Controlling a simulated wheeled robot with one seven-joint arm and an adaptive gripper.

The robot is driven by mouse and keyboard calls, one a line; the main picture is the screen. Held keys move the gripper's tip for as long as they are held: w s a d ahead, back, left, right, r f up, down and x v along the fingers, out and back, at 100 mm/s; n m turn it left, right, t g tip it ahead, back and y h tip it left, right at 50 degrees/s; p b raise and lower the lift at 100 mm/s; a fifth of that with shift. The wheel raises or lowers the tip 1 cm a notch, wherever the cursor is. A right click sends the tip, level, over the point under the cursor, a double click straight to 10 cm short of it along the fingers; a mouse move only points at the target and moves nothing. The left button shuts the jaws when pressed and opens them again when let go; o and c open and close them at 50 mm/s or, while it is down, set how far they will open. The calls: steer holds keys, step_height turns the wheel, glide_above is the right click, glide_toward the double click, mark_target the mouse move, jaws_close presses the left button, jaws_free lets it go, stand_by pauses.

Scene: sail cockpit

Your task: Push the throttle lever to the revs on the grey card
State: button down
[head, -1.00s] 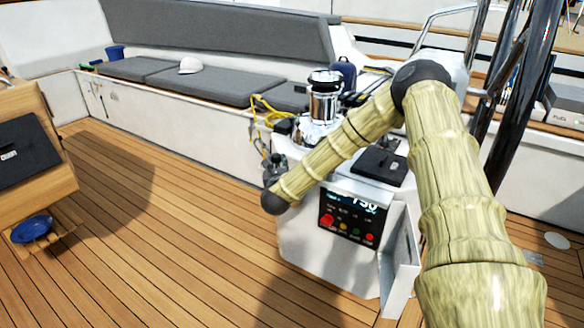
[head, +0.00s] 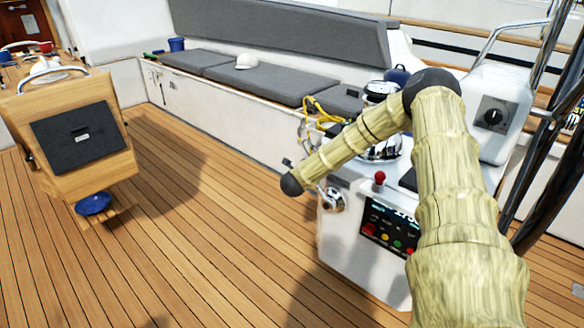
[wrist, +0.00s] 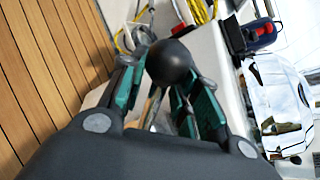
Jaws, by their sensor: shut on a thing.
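In the wrist view the fingers of my gripper (wrist: 167,75) are closed around a black ball knob (wrist: 168,58), which I take for the throttle lever's top; a shaft shows below it. In the head view my arm mostly hides the gripper and knob. A round chrome hub (head: 333,200) sits on the white console's side, just below my arm. The dark display panel (head: 388,228) shows bright digits that seem to start with 17; my arm covers the rest. I cannot make out the grey card.
A red-knobbed lever (head: 380,178) stands on the console top near my arm. Chrome winch and yellow rope (head: 322,110) lie behind. A wooden stand with a black panel (head: 80,137) is at left. The teak deck (head: 210,240) between is clear.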

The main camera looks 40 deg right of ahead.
steer(key=shift+f, duration=0.1)
stand_by(0.3)
steer(key=c, duration=1.1)
jaws_free()
steer(key=shift+w, duration=0.1)
steer(key=shift+o, duration=0.2)
steer(key=v, duration=1.2)
